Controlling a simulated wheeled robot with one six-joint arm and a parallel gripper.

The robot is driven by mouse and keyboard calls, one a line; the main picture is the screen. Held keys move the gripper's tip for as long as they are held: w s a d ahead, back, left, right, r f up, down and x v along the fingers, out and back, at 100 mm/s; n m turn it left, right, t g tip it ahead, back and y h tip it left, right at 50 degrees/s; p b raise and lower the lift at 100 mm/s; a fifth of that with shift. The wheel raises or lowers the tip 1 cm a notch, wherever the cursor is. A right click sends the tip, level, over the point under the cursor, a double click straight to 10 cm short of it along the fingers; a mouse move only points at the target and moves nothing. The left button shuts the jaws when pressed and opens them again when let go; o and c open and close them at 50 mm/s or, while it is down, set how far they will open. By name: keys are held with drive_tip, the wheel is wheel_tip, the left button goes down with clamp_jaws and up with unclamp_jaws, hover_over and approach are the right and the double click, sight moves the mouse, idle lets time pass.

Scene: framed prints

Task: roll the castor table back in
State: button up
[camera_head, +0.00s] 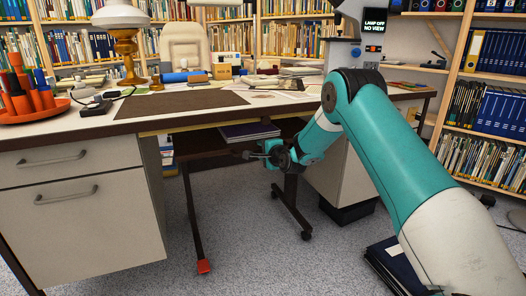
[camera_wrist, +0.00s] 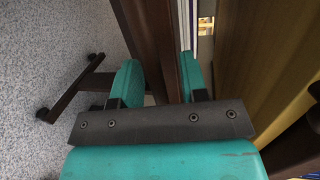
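The castor table (camera_head: 218,143) is a dark brown low table under the desk, its front part showing. A dark post leads down to a foot with castors (camera_head: 292,210); that foot also shows at the left of the wrist view (camera_wrist: 72,88). My gripper (camera_head: 250,155) is at the table's front edge, towards its right. In the wrist view, my two teal fingers (camera_wrist: 163,80) stand on either side of the dark brown edge (camera_wrist: 150,40). The edge nearly fills the gap, but I cannot tell if both fingers press on it.
Books (camera_head: 250,130) lie on the castor table. The desk (camera_head: 130,125) stands above it, with a drawer cabinet (camera_head: 85,210) at left and another (camera_head: 340,175) at right. A thin leg with a red foot (camera_head: 204,266) stands in front. Dark books (camera_head: 385,262) lie on the floor at right. Speckled floor in front is clear.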

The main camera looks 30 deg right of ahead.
drive_tip(key=shift+s, duration=0.1)
drive_tip(key=s+r+p, duration=0.1)
drive_tip(key=s+r, duration=0.2)
drive_tip(key=s, duration=1.4)
drive_tip(key=shift+d+r, duration=0.2)
drive_tip(key=shift+d, duration=0.05)
drive_tip(key=shift+w, duration=0.1)
